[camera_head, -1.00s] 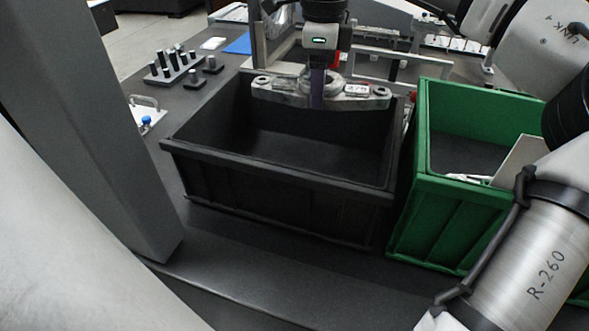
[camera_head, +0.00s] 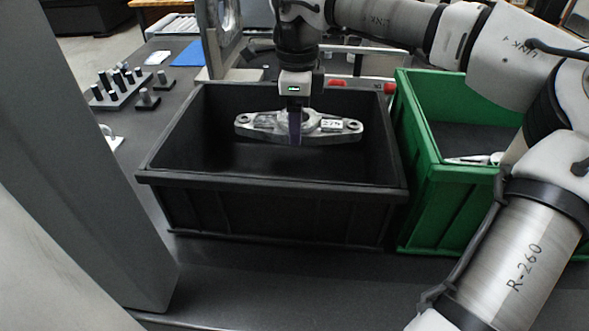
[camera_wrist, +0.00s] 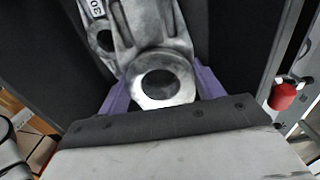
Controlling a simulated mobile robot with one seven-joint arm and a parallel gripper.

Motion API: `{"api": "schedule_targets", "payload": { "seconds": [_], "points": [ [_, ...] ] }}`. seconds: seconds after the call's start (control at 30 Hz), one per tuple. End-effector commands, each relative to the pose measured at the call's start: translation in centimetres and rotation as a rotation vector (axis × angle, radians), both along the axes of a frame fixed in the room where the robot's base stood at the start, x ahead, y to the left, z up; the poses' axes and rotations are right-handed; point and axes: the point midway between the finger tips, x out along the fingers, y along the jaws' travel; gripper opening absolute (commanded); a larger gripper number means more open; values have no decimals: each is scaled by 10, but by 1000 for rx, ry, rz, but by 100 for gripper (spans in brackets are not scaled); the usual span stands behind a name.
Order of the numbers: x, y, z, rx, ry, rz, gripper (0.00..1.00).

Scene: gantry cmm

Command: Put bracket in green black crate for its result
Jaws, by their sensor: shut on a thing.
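The bracket (camera_head: 265,124) is a grey cast metal part with a hole at each end and a white number label. My gripper (camera_head: 295,122) is shut on its middle and holds it over the black crate (camera_head: 270,190), at about rim height or just inside the opening. In the wrist view the bracket (camera_wrist: 150,35) lies between the purple fingers of my gripper (camera_wrist: 160,88), with its round bore nearest the palm. The green crate (camera_head: 440,190) stands just right of the black one and has a metal part (camera_head: 470,160) inside.
A stand with several dark pins (camera_head: 118,85) and a blue mat (camera_head: 187,53) lie at the back left. A metal frame with a round opening (camera_head: 222,35) stands behind the black crate. A red handle (camera_wrist: 283,96) shows at right in the wrist view.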

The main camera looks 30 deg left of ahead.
Motion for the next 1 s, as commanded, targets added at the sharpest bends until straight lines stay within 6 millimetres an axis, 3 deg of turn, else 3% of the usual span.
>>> {"api": "schedule_targets", "payload": {
  "seconds": [0.1,0.3,0.57,0.8,1.0],
  "points": [
    [-1,0,-33,-1,0,0,26],
    [0,0,-68,-1,0,0,26],
    [0,0,-86,0,0,-1,26],
    [0,0,-118,1,0,1,26],
    [0,0,-120,2,-1,0,26]
  ]
}}
